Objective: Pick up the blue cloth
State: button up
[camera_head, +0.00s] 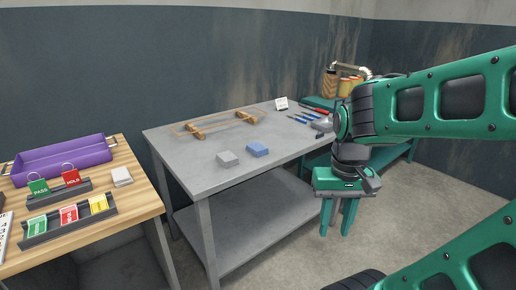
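A small blue folded cloth (257,150) lies flat on the grey metal table (190,140), near the table's front edge. A similar grey folded block or cloth (227,159) lies just to its left, apart from it. My gripper (337,232) hangs to the right of the table's front edge, fingers pointing down. Its two green fingers stand apart with a gap between them, and nothing shows in the gap. It is well to the right of the blue cloth and not touching it.
A wooden holder with a clear sheet (220,123) lies at the table's back. Blue- and red-handled tools (306,117) and a small white card (281,104) are at its right end. A wooden bench (135,198) at left holds a purple tray (63,160) and coloured padlock tags.

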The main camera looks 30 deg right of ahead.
aim_at(256, 149)
jog(key=i, duration=1.45)
jog(key=u, duration=0.1)
